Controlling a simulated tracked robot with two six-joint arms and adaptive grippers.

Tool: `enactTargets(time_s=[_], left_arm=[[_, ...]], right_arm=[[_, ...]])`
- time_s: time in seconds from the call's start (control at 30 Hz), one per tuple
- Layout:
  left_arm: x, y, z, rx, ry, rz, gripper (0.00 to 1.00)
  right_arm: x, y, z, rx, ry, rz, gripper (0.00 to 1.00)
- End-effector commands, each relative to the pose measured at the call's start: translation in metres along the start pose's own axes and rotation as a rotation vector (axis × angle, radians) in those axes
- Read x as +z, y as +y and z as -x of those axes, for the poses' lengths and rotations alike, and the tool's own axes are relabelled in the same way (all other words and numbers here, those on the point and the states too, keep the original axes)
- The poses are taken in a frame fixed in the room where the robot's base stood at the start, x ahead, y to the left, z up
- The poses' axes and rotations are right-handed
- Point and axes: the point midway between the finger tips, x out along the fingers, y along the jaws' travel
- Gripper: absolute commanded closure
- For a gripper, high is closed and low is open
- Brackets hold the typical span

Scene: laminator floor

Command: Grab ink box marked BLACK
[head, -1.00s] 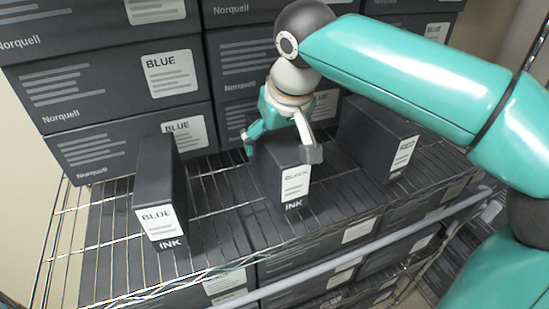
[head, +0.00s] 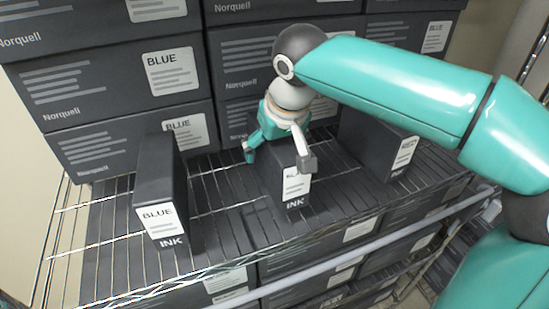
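The middle ink box (head: 296,203) is a dark upright box on the wire shelf. Its white front label (head: 294,186) is mostly covered at the word by a finger, with only the first letters showing; below it reads INK. My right gripper (head: 278,157) is over the top of this box, fingers spread, one on each side; I cannot tell whether they touch it. Another ink box, marked BLUE (head: 160,195), stands to the left, and one marked RED (head: 378,140) stands to the right. My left gripper is out of view.
Large Norquell cartons (head: 120,90) are stacked close behind the ink boxes. The wire shelf (head: 220,215) has a front rail, and more dark boxes (head: 330,245) lie beneath it. Gaps are clear on both sides of the middle box.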

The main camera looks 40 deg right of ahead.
Motion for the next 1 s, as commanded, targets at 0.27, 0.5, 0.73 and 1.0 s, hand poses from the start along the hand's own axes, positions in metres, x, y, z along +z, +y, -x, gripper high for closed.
enactTargets(time_s=[0.27, 0.5, 0.73, 1.0], left_arm=[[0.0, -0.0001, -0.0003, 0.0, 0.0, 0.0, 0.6], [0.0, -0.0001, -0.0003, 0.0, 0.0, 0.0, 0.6], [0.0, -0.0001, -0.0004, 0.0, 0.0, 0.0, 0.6], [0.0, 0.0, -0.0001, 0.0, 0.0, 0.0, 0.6]], right_arm=[[0.0003, 0.0004, -0.0004, 0.0, 0.0, -0.001, 0.1], [0.0003, 0.0004, -0.0004, 0.0, 0.0, -0.001, 0.45], [0.0005, 0.0003, -0.0006, 0.0, -0.001, -0.001, 0.84], [0.0001, 0.0002, -0.0001, 0.0, 0.001, -0.001, 0.92]])
